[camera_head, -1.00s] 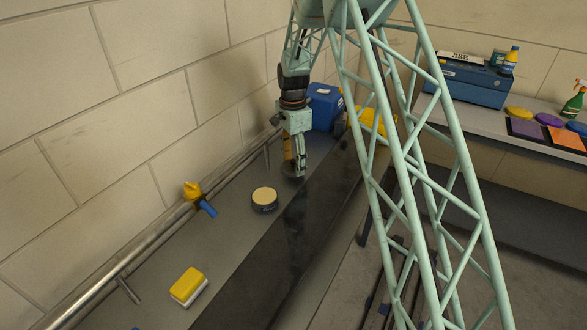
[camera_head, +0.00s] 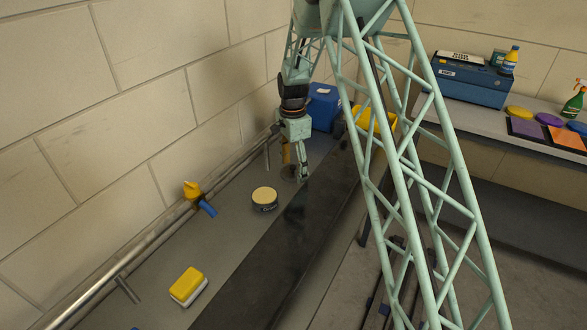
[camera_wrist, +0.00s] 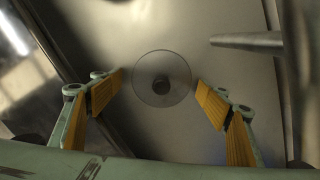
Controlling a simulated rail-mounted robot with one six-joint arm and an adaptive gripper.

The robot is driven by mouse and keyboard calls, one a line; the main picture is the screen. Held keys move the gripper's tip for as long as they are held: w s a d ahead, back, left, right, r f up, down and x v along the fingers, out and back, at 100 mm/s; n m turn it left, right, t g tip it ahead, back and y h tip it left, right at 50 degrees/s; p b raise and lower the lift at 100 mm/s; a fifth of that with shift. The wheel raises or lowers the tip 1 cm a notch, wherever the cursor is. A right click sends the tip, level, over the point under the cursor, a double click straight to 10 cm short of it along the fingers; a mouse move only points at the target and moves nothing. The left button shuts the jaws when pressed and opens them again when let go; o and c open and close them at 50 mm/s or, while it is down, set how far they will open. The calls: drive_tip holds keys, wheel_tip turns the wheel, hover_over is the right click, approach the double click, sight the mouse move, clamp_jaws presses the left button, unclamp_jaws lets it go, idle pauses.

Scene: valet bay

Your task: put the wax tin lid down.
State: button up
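The wax tin (camera_head: 264,204), dark with a cream top, stands open nearer the camera.
A yellow-and-white sponge block (camera_head: 188,286) sits nearer. A blue box (camera_head: 323,107) and a yellow item (camera_head: 364,118) are behind my gripper. A dark strip (camera_head: 285,240) runs along the bench; grey bench around the tin is clear.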

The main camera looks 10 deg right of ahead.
sight(293, 166)
drive_tip(key=shift+r, duration=0.2)
wheel_tip(293, 166, up, 12)
drive_tip(key=p, duration=0.1)
idle(0.8)
drive_tip(key=shift+w+f, duration=0.1)
idle(0.7)
